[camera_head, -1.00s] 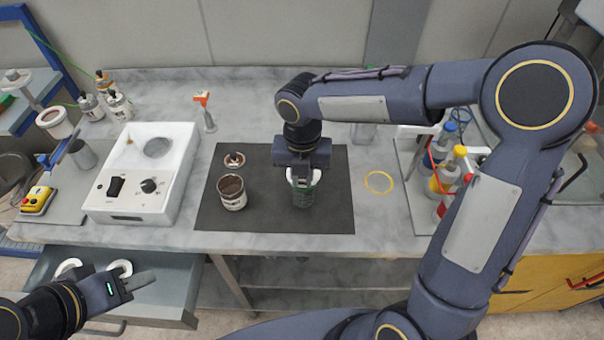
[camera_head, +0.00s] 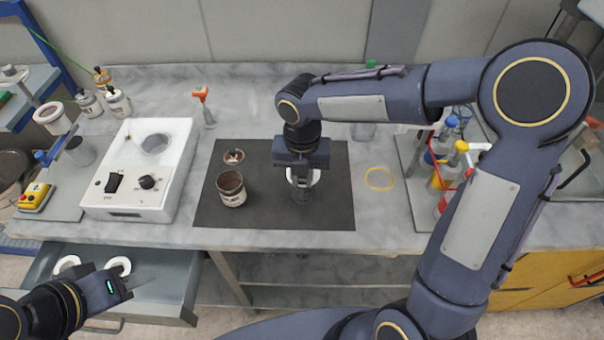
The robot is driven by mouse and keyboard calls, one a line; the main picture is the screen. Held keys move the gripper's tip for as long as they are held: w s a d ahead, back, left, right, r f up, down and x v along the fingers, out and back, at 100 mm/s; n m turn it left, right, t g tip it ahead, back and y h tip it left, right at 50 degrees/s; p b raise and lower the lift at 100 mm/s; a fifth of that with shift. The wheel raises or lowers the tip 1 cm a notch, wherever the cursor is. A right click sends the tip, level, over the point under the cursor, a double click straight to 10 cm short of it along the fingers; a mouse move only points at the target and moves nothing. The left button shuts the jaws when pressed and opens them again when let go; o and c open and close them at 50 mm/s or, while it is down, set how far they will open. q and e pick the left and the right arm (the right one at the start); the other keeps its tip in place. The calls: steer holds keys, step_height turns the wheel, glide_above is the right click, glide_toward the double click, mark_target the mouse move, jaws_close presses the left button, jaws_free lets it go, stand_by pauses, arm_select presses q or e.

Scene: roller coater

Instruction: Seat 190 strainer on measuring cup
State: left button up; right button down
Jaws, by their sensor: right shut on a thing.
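My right gripper (camera_head: 302,190) points down over the right half of the dark mat (camera_head: 270,210). It is shut on a small white piece (camera_head: 302,177), perhaps the strainer; the jaws hide most of it. Whether a measuring cup stands directly beneath it I cannot tell. No number is readable. An open can with brown contents (camera_head: 232,190) stands upright on the mat, left of this gripper and apart from it. My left gripper (camera_head: 130,284) is at lower left, in front of the bench by the open drawer; its jaw opening is unclear.
A white control box (camera_head: 140,175) stands left of the mat, and a small round lid (camera_head: 234,157) lies behind the can. White rings (camera_head: 119,265) lie in the open drawer (camera_head: 165,290). Bottles (camera_head: 445,165) stand at right. A yellow ring mark (camera_head: 379,179) lies on clear bench.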

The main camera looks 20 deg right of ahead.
steer(key=shift+s+f+b, duration=0.1)
steer(key=shift+f+b, duration=0.25)
steer(key=shift+f, duration=0.25)
